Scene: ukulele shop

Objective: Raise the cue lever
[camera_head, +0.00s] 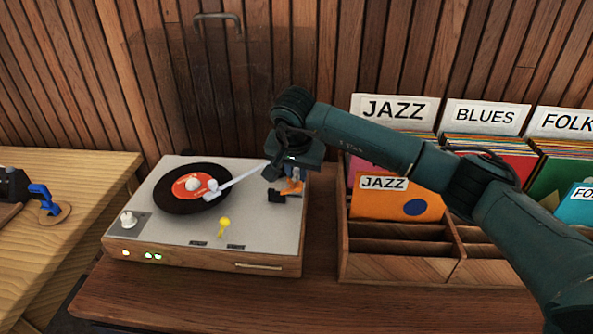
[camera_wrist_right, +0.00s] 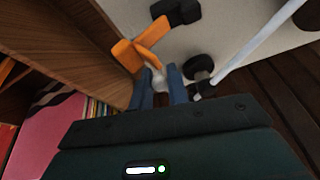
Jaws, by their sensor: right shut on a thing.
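The turntable (camera_head: 240,240) stands on the wooden counter, with a black record (camera_head: 190,205) with a red label on it. Its white tonearm (camera_head: 240,178) reaches over the record; whether the needle touches it I cannot tell. The orange cue lever (camera_head: 293,188) is at the deck's right side, and also shows in the wrist view (camera_wrist_right: 125,55). My right gripper (camera_head: 285,178) is over the deck's right edge. In the wrist view its blue fingertips (camera_wrist_right: 162,85) are shut on the lever, with a pale bit between them. My left gripper is not in view.
A record bin (camera_head: 370,265) stands close on the right, with an orange JAZZ sleeve (camera_head: 395,203) in front. A yellow knob (camera_head: 223,224) stands on the deck. A slatted wood wall is behind. A table (camera_head: 80,240) with a small blue item (camera_head: 43,197) is at left.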

